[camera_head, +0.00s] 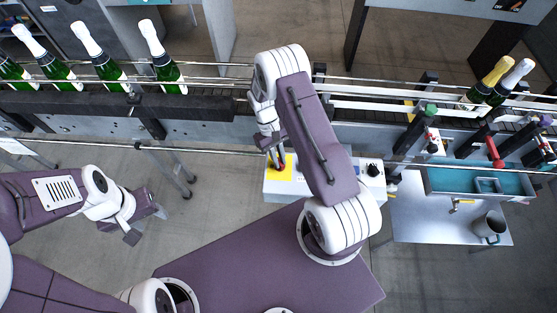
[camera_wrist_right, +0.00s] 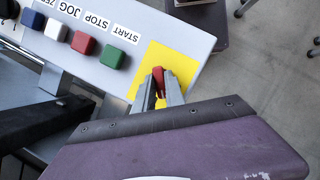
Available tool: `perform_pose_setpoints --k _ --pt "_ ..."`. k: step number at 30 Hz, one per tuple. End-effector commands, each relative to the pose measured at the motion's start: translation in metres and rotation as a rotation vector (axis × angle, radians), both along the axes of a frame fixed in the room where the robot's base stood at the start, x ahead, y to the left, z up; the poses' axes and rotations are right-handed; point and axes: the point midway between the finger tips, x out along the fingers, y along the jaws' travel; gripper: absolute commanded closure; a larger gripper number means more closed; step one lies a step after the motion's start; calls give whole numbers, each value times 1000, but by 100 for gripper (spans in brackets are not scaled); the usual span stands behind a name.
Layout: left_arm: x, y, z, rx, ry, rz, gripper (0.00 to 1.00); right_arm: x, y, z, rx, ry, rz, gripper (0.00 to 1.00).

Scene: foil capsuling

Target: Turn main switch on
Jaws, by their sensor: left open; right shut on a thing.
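The main switch (camera_wrist_right: 158,76) is a red handle on a yellow plate (camera_wrist_right: 186,64) at the end of the white control panel (camera_wrist_right: 140,20). In the right wrist view my right gripper (camera_wrist_right: 161,84) has its fingers on both sides of the red handle and is shut on it. The fingers hide part of the handle. In the head view my right gripper (camera_head: 276,160) reaches down over the yellow plate (camera_head: 279,186), and my right arm covers the middle of the panel. My left gripper (camera_head: 146,222) is open and empty above the floor, away from the panel.
Green START (camera_wrist_right: 112,56), red STOP (camera_wrist_right: 83,42), white JOG and blue buttons line the panel beside the switch. A conveyor with several bottles (camera_head: 165,68) runs behind it. A metal side table (camera_head: 430,225) with a mug (camera_head: 489,227) stands at right.

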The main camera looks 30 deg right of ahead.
Motion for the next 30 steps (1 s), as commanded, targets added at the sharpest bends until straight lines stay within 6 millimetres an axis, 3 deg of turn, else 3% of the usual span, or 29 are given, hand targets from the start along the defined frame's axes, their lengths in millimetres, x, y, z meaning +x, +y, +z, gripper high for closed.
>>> perform_pose_setpoints --k 15,30 --pt "0 0 -5 0 0 0 50 1 -3 1 0 -3 -450 100" --pt "0 0 -5 0 0 0 50 0 -5 1 -1 -3 -660 100"
